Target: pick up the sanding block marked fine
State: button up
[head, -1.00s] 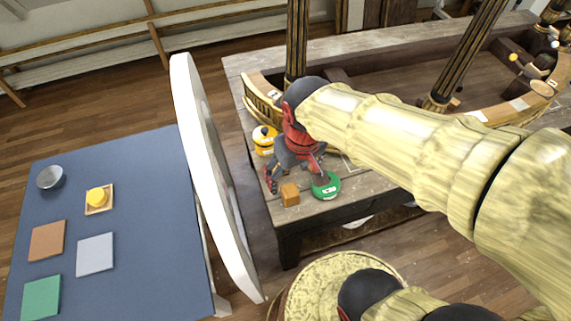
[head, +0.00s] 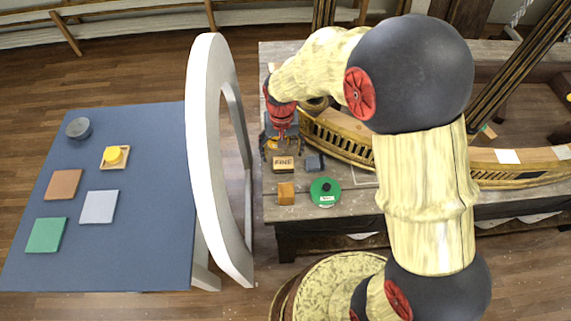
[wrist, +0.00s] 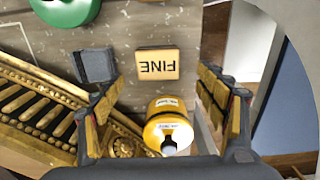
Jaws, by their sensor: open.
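The sanding block marked FINE (head: 283,163) is a small tan block lying on the grey wooden bench top. In the wrist view the FINE block (wrist: 158,64) lies label up, ahead of and between my open fingers. My gripper (head: 278,150) is open and empty, pointing down just behind the block in the head view. In the wrist view my gripper (wrist: 160,95) has its two fingers spread wide. A yellow bottle-like container (wrist: 168,125) with a dark top stands between the fingers, nearer the palm than the block. I cannot tell whether a finger touches it.
A dark grey block (head: 314,163) lies right of the FINE block. An orange-brown block (head: 286,194) and a green round container (head: 325,192) are nearer the front edge. A gilt curved railing (head: 345,140) is at right. A white ring-shaped panel (head: 205,160) stands left, before a blue table (head: 130,220).

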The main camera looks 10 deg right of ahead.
aim_at(284, 162)
jog(key=shift+d+f, duration=0.25)
jog(key=shift+f, duration=0.3)
notch_tip(284, 162, down, 5)
jog(key=shift+s+a+f+b, duration=0.1)
jog(key=shift+s+b, duration=0.05)
jog(key=shift+b, duration=0.55)
jog(key=shift+c, duration=1)
jog(key=c, duration=1.1)
jog(key=shift+c, duration=0.3)
jog(key=shift+r, duration=0.2)
